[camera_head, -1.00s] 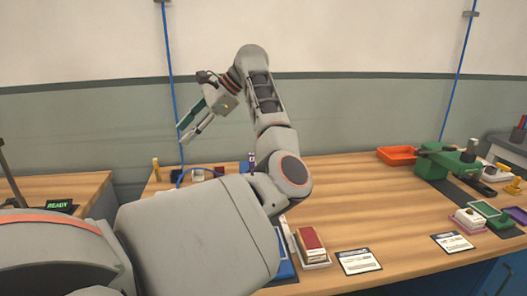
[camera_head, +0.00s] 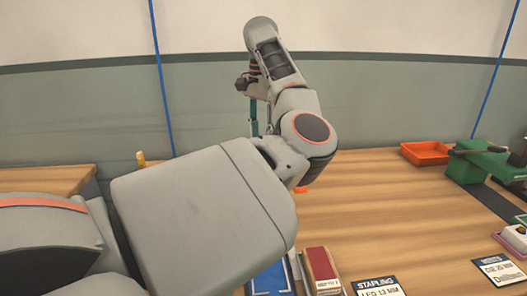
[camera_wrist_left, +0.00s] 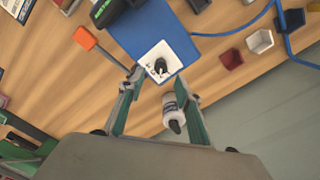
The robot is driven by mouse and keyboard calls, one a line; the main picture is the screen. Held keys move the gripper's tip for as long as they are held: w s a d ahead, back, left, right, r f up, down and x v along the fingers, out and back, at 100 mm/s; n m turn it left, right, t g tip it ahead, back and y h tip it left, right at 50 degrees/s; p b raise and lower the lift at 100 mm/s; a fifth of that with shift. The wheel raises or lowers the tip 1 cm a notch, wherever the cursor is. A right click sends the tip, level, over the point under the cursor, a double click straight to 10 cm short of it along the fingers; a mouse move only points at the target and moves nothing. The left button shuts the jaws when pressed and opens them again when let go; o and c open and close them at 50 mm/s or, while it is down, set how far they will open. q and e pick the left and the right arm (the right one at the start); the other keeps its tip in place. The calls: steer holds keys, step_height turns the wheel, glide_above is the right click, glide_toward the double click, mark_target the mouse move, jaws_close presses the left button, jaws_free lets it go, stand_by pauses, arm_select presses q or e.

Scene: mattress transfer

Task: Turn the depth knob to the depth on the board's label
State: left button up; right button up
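In the left wrist view, a black knob (camera_wrist_left: 160,67) stands on a white dial plate (camera_wrist_left: 152,53) on a blue panel (camera_wrist_left: 150,25). The dial's marks are too small to read. My left gripper (camera_wrist_left: 160,84) is open and empty, with its green-sided fingers apart in front of the knob. In the head view my left gripper (camera_head: 254,118) points down, partly behind my arm, which hides the knob. A red block (camera_head: 321,264) in a pale tray bears a small white label (camera_head: 328,285) that I cannot read surely. My right gripper is out of view.
A white-and-dark cylinder (camera_wrist_left: 174,113) stands between the left fingers in the wrist view. An orange piece (camera_wrist_left: 85,38), small boxes (camera_wrist_left: 260,41) and a blue cable (camera_wrist_left: 287,40) lie around the panel. A stapling card (camera_head: 378,287) and an orange tray (camera_head: 425,153) are at the right.

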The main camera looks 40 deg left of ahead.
arm_select(q)
step_height(320, 180, down, 6)
steer(key=shift+r+b, duration=0.2)
steer(key=shift+b, duration=0.3)
jaws_close()
